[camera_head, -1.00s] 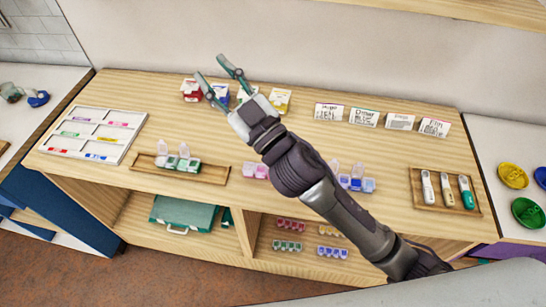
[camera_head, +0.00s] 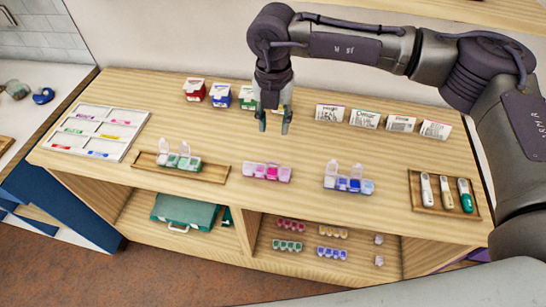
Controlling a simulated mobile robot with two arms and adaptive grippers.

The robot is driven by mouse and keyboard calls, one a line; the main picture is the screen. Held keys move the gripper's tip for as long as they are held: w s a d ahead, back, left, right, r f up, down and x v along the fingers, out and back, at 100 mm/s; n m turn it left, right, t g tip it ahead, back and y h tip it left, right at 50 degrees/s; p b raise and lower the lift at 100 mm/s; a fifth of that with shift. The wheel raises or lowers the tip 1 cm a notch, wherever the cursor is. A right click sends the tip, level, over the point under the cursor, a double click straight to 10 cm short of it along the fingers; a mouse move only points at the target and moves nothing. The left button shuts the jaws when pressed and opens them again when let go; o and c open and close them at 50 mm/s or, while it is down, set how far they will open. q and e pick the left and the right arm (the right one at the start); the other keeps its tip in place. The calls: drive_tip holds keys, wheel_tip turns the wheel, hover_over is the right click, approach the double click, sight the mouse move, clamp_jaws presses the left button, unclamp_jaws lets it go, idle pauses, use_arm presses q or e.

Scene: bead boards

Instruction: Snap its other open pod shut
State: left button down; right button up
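A blue pod box (camera_head: 349,186) stands right of centre on the table, with two clear lids standing up, one at its left end and one near its middle. A green pod box (camera_head: 182,163) sits on a wooden tray (camera_head: 215,175) at the left, also with two lids up. A pink pod box (camera_head: 266,173) lies between them and its lids look shut. My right gripper (camera_head: 275,125) points down, open and empty, above the table behind the pink box. My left gripper is not in view.
Small coloured cartons (camera_head: 220,95) stand behind, partly hidden by my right gripper. Name cards (camera_head: 364,118) stand at the back right. A tray with several pen-like tools (camera_head: 446,192) is at the right, a white sorting board (camera_head: 75,146) at the left.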

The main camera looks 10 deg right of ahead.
sight(274, 164)
wheel_tip(274, 164, down, 12)
drive_tip(key=p, duration=0.4)
drive_tip(key=shift+a, duration=0.15)
drive_tip(key=shift+f, duration=0.7)
